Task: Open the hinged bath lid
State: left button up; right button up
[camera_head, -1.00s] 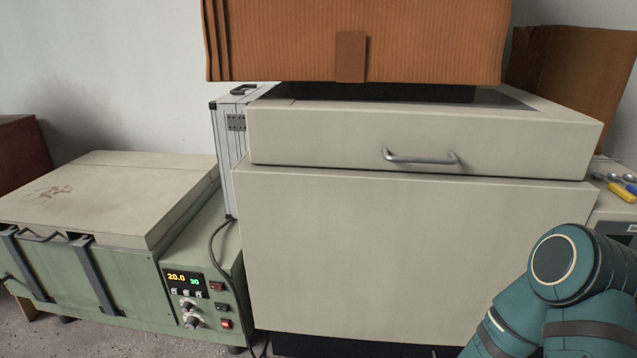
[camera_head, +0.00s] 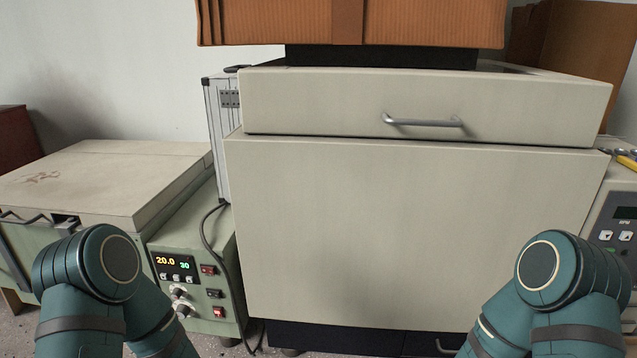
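Two candidates for a bath with a lid show. A green bath unit (camera_head: 195,255) with a lit display reading 20.0 and 30 stands at the left, with a cream lid (camera_head: 95,180) lying flat and shut on top. A large cream cabinet (camera_head: 410,230) in the middle has an upper section (camera_head: 420,105) with a metal bar handle (camera_head: 422,121); that section is closed. I cannot tell for certain which one the task names. Both of my arms show only as teal links at the bottom left and bottom right. Neither gripper is in view.
An orange-brown ribbed case (camera_head: 420,22) sits above the cabinet. A silver case (camera_head: 222,120) and a dark cable (camera_head: 212,235) stand between the green unit and the cabinet. Tools (camera_head: 625,155) lie on a unit at the right. Brown boards (camera_head: 565,55) lean behind.

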aim_at(125, 192)
jog(key=u, duration=1.5)
